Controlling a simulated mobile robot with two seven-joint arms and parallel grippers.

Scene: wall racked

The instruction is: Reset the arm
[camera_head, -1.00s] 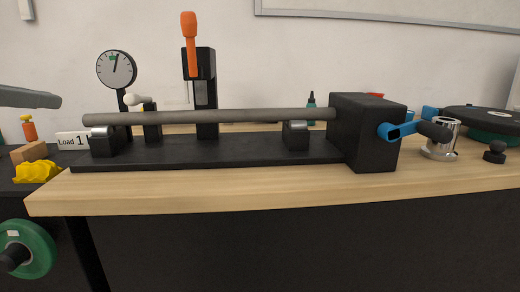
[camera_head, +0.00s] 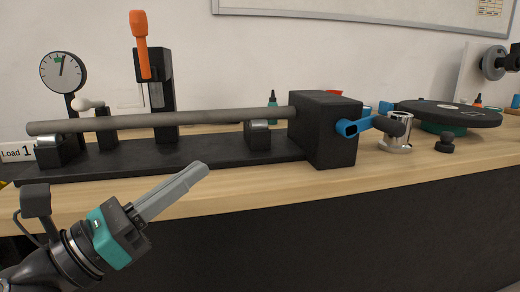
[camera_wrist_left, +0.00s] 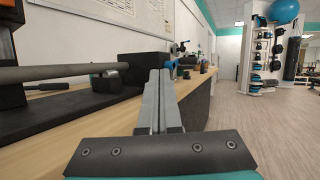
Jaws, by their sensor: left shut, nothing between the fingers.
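My left gripper (camera_head: 200,172) comes in from the lower left in the head view, in front of the bench's front edge. Its two grey fingers lie together, shut, with nothing between them. The fingers also show in the left wrist view (camera_wrist_left: 160,85), pointing forward along the bench front. My right gripper is in neither view.
A wooden bench (camera_head: 230,192) carries a black fixture with a long grey bar (camera_head: 190,118), an orange-handled clamp (camera_head: 140,45), a dial gauge (camera_head: 62,72) and a black block (camera_head: 330,135) with a blue lever (camera_head: 352,127). Open floor (camera_wrist_left: 260,130) lies right of the bench.

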